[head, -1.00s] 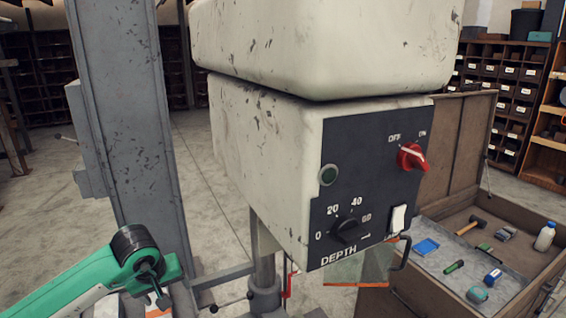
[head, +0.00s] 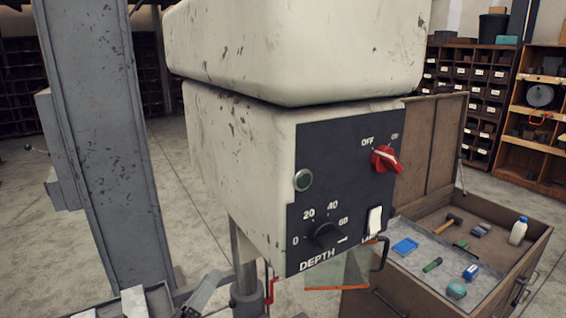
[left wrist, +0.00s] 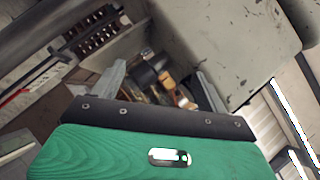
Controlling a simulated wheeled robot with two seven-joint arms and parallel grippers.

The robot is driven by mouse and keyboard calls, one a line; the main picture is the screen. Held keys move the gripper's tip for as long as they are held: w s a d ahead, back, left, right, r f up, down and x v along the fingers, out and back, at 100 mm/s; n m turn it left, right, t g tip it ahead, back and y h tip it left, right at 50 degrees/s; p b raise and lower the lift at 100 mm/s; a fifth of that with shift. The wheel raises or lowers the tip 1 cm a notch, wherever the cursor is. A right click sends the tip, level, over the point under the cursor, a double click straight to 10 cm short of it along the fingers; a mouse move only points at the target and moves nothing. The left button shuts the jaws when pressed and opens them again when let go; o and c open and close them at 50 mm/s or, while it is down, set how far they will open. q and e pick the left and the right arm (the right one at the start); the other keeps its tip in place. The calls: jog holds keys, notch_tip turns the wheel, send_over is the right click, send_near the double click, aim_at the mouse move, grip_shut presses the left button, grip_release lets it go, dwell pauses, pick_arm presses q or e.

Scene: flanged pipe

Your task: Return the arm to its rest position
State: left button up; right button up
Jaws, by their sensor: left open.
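My left gripper (left wrist: 163,85) shows in the left wrist view as a green housing with a dark plate and two grey fingers. The fingers are apart, with nothing held between them. The green arm does not show in the head view, and I cannot pick out the gripper there with certainty. A drill press with a worn cream head (head: 235,150) fills the middle of the head view. Its dark panel (head: 345,185) carries a red switch (head: 386,159), a green button (head: 303,180) and a depth dial (head: 325,235). My right gripper is not in view.
An open wooden chest (head: 515,265) with several tools stands at the right. Shelves with bins (head: 490,95) line the back. Bare concrete floor (head: 180,195) lies behind the press.

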pick_arm(q)
jog(key=s+a+f+n+g+y, duration=0.25)
jog(key=a+f+n+y, duration=0.35)
jog(key=f+n, duration=0.4)
jog(key=s+a+f+n+g+y, duration=0.2)
jog(key=a+f+n+g+y, duration=0.4)
jog(key=n, duration=0.6)
jog(key=s+d+f+n+g+h, duration=0.15)
jog(key=s+f+n+g, duration=0.25)
jog(key=s+f, duration=0.45)
jog(key=s+d+f+n+g+y, duration=0.15)
jog(key=s+f+n+g, duration=0.35)
jog(key=s, duration=0.6)
notch_tip(320, 180, down, 30)
jog(key=m+h, duration=0.1)
jog(key=m, duration=0.1)
jog(key=s+a+f+g, duration=0.1)
jog(key=s+a+f, duration=0.2)
jog(key=s+f, duration=1.6)
notch_tip(320, 180, down, 2)
jog(key=shift+s+a+f+g, duration=0.1)
jog(key=shift+s+a+g, duration=0.05)
jog(key=shift+g, duration=0.2)
